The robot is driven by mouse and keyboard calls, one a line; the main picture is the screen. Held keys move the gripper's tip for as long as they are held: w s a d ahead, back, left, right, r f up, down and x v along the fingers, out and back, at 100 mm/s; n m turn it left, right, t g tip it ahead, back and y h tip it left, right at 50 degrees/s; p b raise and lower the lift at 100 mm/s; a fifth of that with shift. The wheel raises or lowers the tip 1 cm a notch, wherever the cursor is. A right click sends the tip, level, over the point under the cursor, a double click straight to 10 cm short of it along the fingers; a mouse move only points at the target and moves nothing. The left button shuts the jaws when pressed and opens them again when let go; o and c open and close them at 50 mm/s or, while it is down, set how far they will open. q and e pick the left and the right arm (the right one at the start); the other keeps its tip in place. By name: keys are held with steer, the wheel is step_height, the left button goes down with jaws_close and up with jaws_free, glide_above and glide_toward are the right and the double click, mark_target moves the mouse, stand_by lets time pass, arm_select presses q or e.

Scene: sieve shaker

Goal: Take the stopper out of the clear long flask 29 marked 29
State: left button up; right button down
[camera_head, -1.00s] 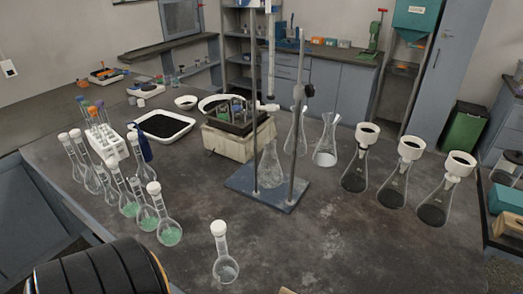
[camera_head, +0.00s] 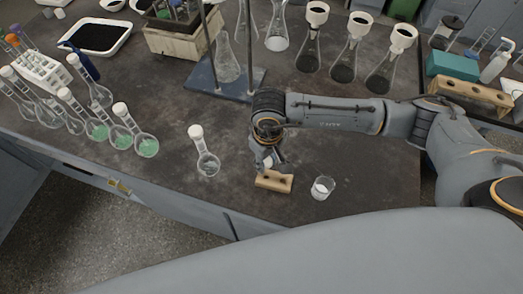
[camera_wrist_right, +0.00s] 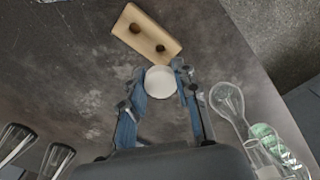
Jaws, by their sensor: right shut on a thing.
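A clear long-necked flask (camera_head: 207,163) stands alone near the front of the table, with a white stopper (camera_head: 196,131) in its neck. More long-necked flasks stand to its left, some with green contents (camera_head: 147,146). No number 29 is readable, so I cannot tell which is flask 29. My right gripper (camera_head: 267,163) is right of the lone flask, above a wooden block. In the right wrist view, its fingers (camera_wrist_right: 161,84) are shut on a white round stopper (camera_wrist_right: 160,80). No flask shows attached beneath this stopper; its underside is hidden. My left gripper is not in view.
A wooden block with holes (camera_head: 274,181) lies under my right gripper, and a small glass beaker (camera_head: 322,188) stands right of it. A blue stand base (camera_head: 203,79) and dark-filled conical flasks (camera_head: 349,56) are behind. Bare table lies between the lone flask and the stand.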

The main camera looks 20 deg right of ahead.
steer(key=shift+s+a+f, duration=0.1)
steer(key=shift+a+f, duration=0.05)
steer(key=shift+f, duration=0.2)
step_height(320, 180, down, 2)
steer(key=shift+b, duration=0.6)
step_height(320, 180, down, 2)
steer(key=shift+f+b, duration=0.1)
steer(key=shift+b, duration=0.4)
steer(key=shift+f, duration=0.25)
steer(key=shift+f+b, duration=0.2)
steer(key=shift+b, duration=0.4)
steer(key=shift+d+f+b, duration=0.2)
steer(key=shift+b, duration=0.45)
